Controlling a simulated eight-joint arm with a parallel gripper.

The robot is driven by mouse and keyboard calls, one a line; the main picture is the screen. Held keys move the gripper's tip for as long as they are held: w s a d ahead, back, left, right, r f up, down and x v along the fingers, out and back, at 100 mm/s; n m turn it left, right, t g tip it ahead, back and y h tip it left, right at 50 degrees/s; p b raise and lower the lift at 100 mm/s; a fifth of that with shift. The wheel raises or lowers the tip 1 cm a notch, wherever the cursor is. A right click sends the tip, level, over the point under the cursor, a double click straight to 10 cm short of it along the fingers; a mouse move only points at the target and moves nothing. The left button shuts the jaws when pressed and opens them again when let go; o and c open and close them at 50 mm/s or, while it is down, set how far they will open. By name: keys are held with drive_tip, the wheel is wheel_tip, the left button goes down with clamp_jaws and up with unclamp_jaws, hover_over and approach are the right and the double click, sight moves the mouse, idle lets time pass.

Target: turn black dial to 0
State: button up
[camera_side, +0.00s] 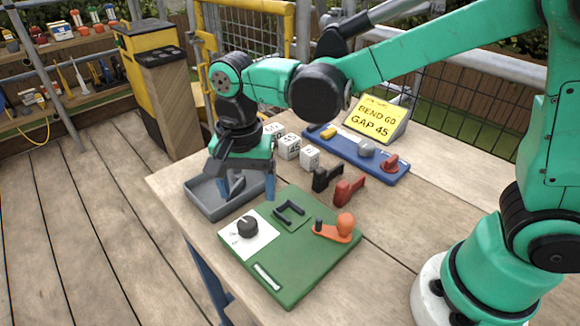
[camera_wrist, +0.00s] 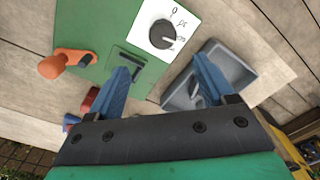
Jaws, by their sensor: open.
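The black dial (camera_side: 247,227) sits on a white card (camera_side: 262,243) at the left of a green board (camera_side: 300,277). In the wrist view the dial (camera_wrist: 162,34) shows a pale pointer line towards the right. Small marks are printed on the card around it, one looking like a 0 at the picture's top; the others are too small to read surely. My gripper (camera_side: 247,198) is open and empty, above and behind the dial, near the grey tray. In the wrist view its blue fingers (camera_wrist: 161,66) are spread apart, with the dial beyond them, untouched.
The board also bears a dark handle (camera_side: 289,212) and an orange lever (camera_side: 340,230). A grey tray (camera_side: 196,186) stands behind it. White blocks (camera_side: 289,147), black and red clamp-like pieces (camera_side: 348,191), a blue rack (camera_side: 388,174) and a yellow sign (camera_side: 376,120) stand farther back.

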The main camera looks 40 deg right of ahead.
sight(247, 223)
drive_tip(key=shift+a+f+m+g, duration=0.3)
drive_tip(key=shift+a+f+m, duration=0.2)
drive_tip(key=shift+a+f, duration=0.15)
drive_tip(key=shift+d+f, duration=0.1)
drive_tip(key=shift+f, duration=2.6)
clamp_jaws()
